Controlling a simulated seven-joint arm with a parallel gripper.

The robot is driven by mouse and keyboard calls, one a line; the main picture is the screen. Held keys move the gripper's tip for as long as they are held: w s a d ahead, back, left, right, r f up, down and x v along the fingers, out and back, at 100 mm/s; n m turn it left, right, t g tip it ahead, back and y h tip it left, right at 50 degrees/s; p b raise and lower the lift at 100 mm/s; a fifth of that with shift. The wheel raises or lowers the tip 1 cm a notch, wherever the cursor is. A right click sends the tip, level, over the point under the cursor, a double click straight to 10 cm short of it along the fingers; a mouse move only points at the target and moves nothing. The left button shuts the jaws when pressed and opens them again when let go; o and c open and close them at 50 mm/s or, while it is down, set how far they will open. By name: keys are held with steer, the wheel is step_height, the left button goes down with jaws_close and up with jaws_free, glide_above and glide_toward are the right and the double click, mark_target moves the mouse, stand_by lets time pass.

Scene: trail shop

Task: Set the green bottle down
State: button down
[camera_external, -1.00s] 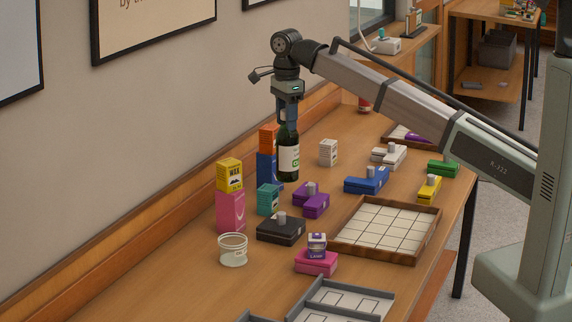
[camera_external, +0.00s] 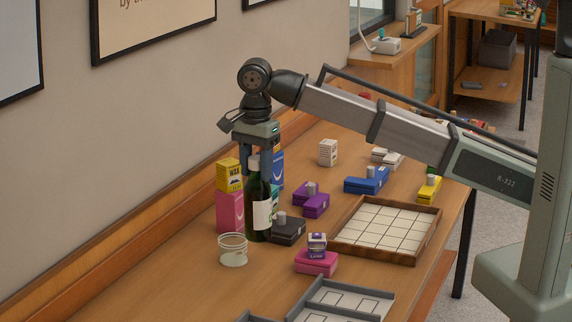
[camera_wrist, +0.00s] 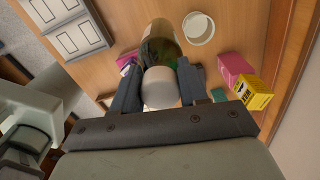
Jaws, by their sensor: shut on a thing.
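The green bottle (camera_external: 258,212) is upright, with a white cap and a pale label, between the clear jar and the black block. My gripper (camera_external: 262,160) points down and is shut on the bottle's neck and cap. In the wrist view the bottle (camera_wrist: 159,45) runs away from between the two fingers (camera_wrist: 160,90), its white cap nearest the camera. The bottle's base appears at or just above the table; I cannot tell whether it touches.
A clear jar (camera_external: 233,250) stands close left of the bottle. A black block (camera_external: 290,232) is close right. A pink box (camera_external: 230,212) with a yellow box (camera_external: 229,175) on top stands behind left. A pink block (camera_external: 316,263) and a gridded tray (camera_external: 428,233) lie to the right. The front-left table is clear.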

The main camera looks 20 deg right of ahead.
mark_target(257, 212)
steer(key=shift+s+a, duration=0.15)
steer(key=shift+s, duration=0.4)
steer(key=shift+s+a, duration=0.15)
steer(key=shift+s, duration=0.35)
steer(key=shift+s+f, duration=0.2)
steer(key=shift+a+f, duration=0.1)
steer(key=shift+f, duration=4.7)
steer(key=c, duration=0.6)
jaws_free()
steer(key=shift+f, duration=0.1)
step_height(257, 212, up, 12)
steer(key=shift+r, duration=0.1)
